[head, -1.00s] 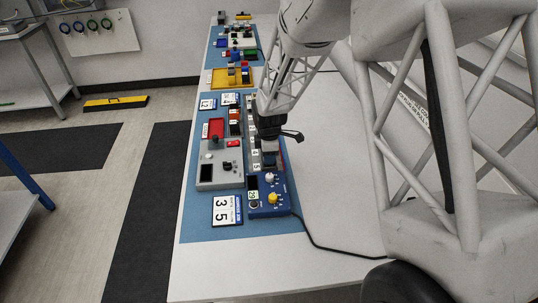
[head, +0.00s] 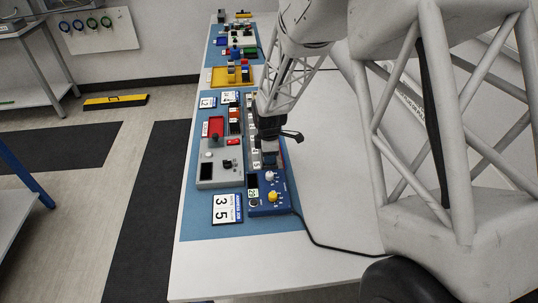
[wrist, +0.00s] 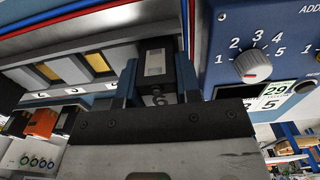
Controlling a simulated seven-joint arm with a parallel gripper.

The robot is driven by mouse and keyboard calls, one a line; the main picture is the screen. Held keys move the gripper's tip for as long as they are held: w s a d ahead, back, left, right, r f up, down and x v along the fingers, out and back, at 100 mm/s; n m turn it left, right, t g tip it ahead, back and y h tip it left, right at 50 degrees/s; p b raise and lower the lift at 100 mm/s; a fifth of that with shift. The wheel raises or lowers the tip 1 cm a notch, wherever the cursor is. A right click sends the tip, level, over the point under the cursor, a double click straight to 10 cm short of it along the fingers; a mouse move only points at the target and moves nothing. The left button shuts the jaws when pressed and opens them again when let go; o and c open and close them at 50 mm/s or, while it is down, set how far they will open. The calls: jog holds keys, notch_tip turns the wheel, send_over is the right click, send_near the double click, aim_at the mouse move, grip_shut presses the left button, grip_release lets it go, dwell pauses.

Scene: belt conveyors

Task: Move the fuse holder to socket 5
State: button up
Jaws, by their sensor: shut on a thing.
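The fuse holder (wrist: 155,68) is a black block with a pale label, held upright between the blue fingers of my gripper (wrist: 158,85) in the wrist view. It is at the end of the socket strip (wrist: 65,68) nearest the blue dial box; I cannot tell whether it is seated. Two sockets with yellow inserts show to its left. In the head view my gripper (head: 270,158) is low over the near end of the strip, just behind the blue box, and hides the fuse holder and the sockets under it.
The blue dial box (head: 269,199) is close to my gripper; its dial (wrist: 253,66) shows in the wrist view. A grey control box (head: 220,165) stands to the left. A "35" card (head: 227,209) lies in front. A black cable runs right across the bare table.

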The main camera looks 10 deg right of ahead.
jog(key=shift+f, duration=0.25)
dwell(0.3)
jog(key=o, duration=1.4)
jog(key=shift+o, duration=0.2)
jog(key=shift+r, duration=0.1)
jog(key=shift+c, duration=0.2)
jog(key=shift+o, duration=0.2)
jog(key=shift+r, duration=3.65)
